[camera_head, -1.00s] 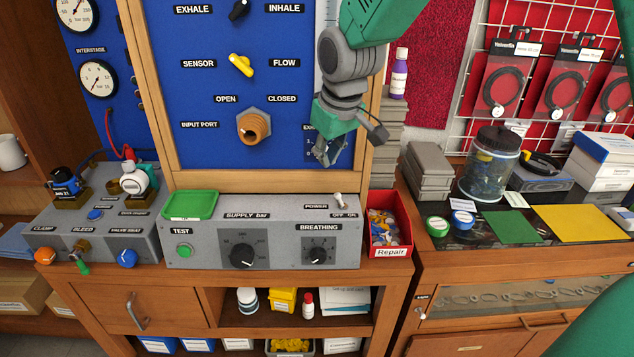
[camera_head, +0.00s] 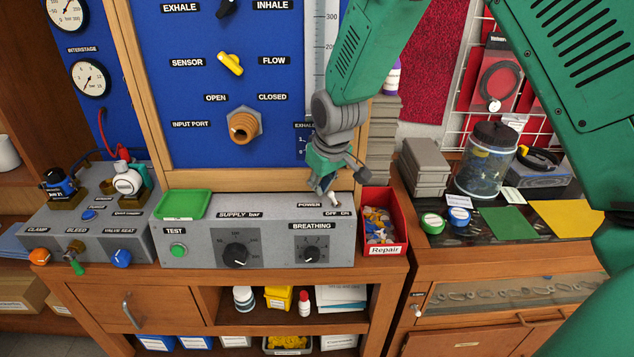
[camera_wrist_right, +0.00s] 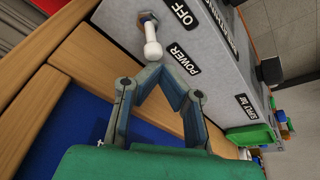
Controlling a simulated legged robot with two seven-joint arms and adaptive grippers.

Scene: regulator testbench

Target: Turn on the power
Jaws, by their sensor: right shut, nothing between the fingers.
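The power switch (camera_head: 334,201) is a small white toggle on the top right of the grey test box (camera_head: 210,230), behind the "OFF" and "ON" labels. In the right wrist view the switch lever (camera_wrist_right: 152,44) stands just beyond my fingertips, with the "POWER" and "OFF" labels beside it. My right gripper (camera_head: 323,188) is shut and empty, pointing down just left of the switch. In the wrist view its fingertips (camera_wrist_right: 160,72) meet close to the lever, and I cannot tell whether they touch it. My left gripper is not in view.
A red Repair bin (camera_head: 384,249) stands right of the test box. A green tray (camera_head: 182,205) sits on the box's left top. The blue panel (camera_head: 190,100) with its wooden frame rises behind. A clear jar (camera_head: 484,170) stands on the right bench.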

